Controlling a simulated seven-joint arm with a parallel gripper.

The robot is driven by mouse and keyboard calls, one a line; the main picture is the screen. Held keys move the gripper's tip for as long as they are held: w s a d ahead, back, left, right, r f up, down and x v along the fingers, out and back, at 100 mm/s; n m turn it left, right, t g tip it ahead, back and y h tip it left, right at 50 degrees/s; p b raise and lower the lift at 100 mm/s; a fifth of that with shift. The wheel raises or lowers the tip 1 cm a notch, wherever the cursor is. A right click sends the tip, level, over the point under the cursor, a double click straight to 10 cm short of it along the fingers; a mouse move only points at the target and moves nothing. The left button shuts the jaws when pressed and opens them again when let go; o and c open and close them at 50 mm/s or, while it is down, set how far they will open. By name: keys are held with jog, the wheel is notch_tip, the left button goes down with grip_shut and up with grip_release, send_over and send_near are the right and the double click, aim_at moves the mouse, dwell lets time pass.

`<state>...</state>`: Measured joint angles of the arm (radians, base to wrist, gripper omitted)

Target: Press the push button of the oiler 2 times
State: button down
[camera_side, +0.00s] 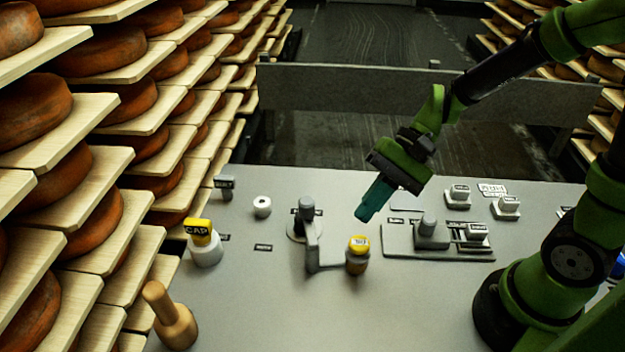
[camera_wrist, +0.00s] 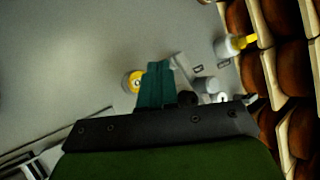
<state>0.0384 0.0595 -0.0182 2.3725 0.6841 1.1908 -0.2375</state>
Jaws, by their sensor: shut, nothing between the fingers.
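A small brown cylinder with a yellow top, which looks like the oiler (camera_side: 357,262), stands upright near the middle of the grey table. Its top bears a small label that I cannot read clearly. My gripper (camera_side: 366,211) is shut and empty, tilted down to the left, above and a little behind the yellow top, apart from it. In the wrist view the yellow top (camera_wrist: 130,82) shows just left of my shut teal fingers (camera_wrist: 158,66), which hide part of it.
A grey lever fixture (camera_side: 308,225) stands left of the oiler. A white bottle with a yellow CAP lid (camera_side: 198,228) and a wooden peg (camera_side: 170,318) are farther left. A raised panel with knobs (camera_side: 395,245) lies right. Cheese shelves flank the table. The front middle is clear.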

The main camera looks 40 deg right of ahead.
aim_at(356, 245)
jog(key=shift+f, duration=2.3)
jog(key=shift+f, duration=0.1)
jog(key=shift+f, duration=0.3)
jog(key=shift+f, duration=0.85)
dwell(1.0)
dwell(0.4)
jog(key=shift+r, duration=1.3)
jog(key=shift+r, duration=2.5)
